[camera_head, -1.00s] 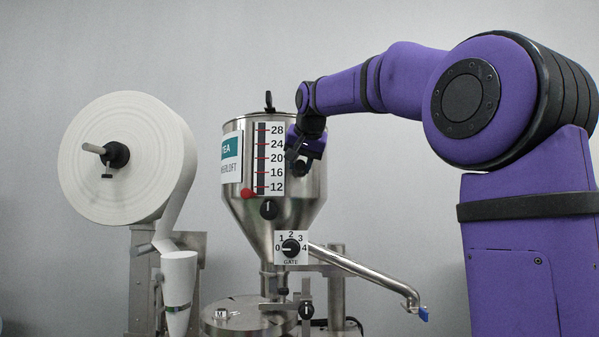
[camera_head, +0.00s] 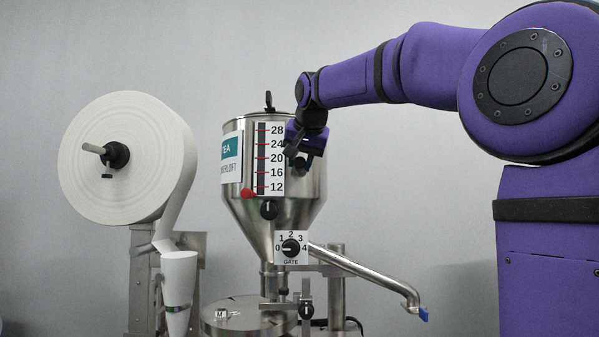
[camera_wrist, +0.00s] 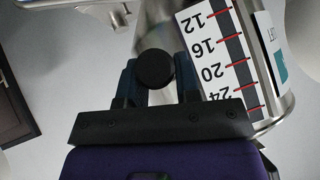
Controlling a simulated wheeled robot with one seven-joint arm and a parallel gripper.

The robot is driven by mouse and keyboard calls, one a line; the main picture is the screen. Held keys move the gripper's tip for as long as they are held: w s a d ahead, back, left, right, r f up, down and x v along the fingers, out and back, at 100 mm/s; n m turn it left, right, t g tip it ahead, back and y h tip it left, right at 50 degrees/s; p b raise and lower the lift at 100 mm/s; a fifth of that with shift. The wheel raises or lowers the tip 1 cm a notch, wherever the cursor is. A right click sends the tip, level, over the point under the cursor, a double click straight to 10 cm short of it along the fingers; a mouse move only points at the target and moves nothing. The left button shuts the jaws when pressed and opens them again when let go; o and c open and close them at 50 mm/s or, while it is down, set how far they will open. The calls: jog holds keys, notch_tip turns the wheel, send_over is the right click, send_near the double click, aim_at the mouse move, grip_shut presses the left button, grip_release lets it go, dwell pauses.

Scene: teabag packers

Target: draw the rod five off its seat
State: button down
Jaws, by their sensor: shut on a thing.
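My gripper (camera_head: 301,160) is in front of the steel hopper (camera_head: 315,190), just right of its number scale. In the wrist view my gripper (camera_wrist: 155,85) is shut on a round black knob (camera_wrist: 155,68), held between its two blue-grey fingers. The knob's round end faces the camera and hides whatever lies behind it, so any rod shaft and its seat are hidden. No label five shows on it, so I cannot tell from a marking that it is rod five.
A black knob (camera_head: 268,209) and the gate dial (camera_head: 291,248) are below. A steel tube (camera_head: 365,272) slopes right. A paper roll (camera_head: 125,195) stands left.

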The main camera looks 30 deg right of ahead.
jog(key=shift+s+a, duration=0.75)
jog(key=shift+s, duration=0.35)
jog(key=shift+s+a, duration=0.75)
jog(key=shift+s, duration=0.35)
